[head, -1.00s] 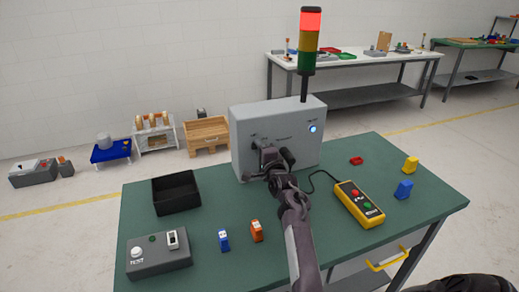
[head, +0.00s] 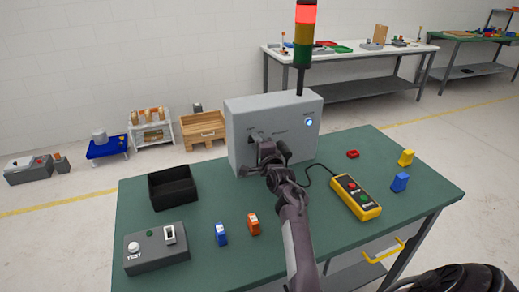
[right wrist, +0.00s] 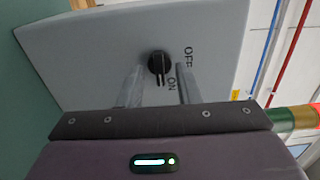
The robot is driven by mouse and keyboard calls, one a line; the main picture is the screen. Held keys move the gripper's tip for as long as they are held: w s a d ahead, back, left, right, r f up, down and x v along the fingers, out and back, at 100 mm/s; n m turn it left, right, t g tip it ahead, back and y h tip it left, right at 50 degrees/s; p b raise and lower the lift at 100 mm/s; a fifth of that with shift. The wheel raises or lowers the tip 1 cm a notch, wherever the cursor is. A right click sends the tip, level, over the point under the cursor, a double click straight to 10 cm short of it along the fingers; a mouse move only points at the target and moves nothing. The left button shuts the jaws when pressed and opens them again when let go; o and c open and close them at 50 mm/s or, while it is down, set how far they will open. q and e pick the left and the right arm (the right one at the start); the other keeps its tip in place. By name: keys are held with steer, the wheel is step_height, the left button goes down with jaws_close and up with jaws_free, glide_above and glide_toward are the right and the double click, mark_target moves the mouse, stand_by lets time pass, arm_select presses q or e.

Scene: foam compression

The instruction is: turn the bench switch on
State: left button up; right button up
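The bench switch is a black rotary knob (right wrist: 158,63) on the front of a grey control box (head: 233,110). In the right wrist view its handle points down the picture, with its tip beside the word ON; the word OFF lies to its right. My right gripper (head: 266,152) is in front of the knob and largely hides it in the head view. In the right wrist view the gripper (right wrist: 159,72) is open, with one finger on each side of the knob and gaps between. My left gripper is not in view.
A stack light (head: 304,33) behind the box shows red. A lit blue button (head: 309,122) is on the box. A black bin (head: 173,187), test box (head: 157,249), small blue (head: 221,234) and orange (head: 254,224) pieces and a yellow pendant (head: 356,197) stand on the green bench (head: 300,210).

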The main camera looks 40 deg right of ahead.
steer(key=b+v, duration=0.1)
steer(key=v, duration=0.6)
steer(key=shift+b, duration=0.3)
steer(key=shift+s+f, duration=0.15)
